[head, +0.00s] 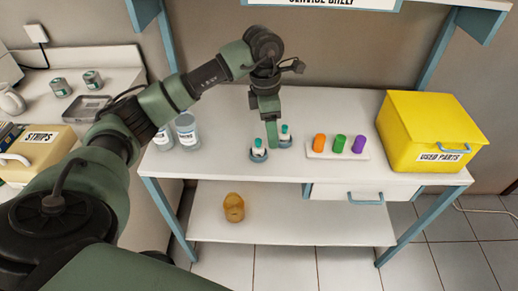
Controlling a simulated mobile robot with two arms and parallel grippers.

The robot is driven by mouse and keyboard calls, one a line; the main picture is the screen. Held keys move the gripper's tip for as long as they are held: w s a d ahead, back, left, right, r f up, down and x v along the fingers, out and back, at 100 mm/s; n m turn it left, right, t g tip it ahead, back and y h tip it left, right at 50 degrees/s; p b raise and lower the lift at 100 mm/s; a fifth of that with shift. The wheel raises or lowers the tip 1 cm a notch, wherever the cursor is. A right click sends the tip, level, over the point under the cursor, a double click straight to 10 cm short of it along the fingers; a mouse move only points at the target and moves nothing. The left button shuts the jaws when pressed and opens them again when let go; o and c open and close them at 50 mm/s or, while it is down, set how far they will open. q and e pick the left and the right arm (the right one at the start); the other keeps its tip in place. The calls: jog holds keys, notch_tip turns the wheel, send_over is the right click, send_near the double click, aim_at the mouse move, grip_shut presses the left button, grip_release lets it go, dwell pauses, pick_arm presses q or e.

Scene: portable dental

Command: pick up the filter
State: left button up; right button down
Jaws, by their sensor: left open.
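Two small white pieces with teal tops stand in grey-blue round holders on the white shelf top. The left piece (258,145) and the right piece (285,133) look alike, and no label shows which of them is a filter. My left gripper (271,145) points down between them, with its jaws open. The narrow green finger hides part of the space between the two holders. I cannot tell whether it touches either piece. My right gripper is out of view.
A white rack (337,150) with orange, green and purple cylinders stands to the right. A yellow used parts box (425,125) is further right. Two jars (187,130) stand to the left. A tan object (234,207) sits on the lower shelf.

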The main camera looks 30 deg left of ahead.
aim_at(258, 140)
pick_arm(q)
jog(key=a, duration=0.1)
jog(key=a+r+y, duration=0.1)
jog(key=shift+s+a, duration=0.1)
jog(key=shift+a, duration=0.25)
jog(key=shift+s+a+f, duration=0.15)
jog(key=shift+a, duration=0.2)
notch_tip(258, 140, down, 8)
jog(key=shift+s+a+r+p, duration=0.1)
jog(key=shift+r+p, duration=0.15)
jog(key=shift+p, duration=0.5)
grip_shut()
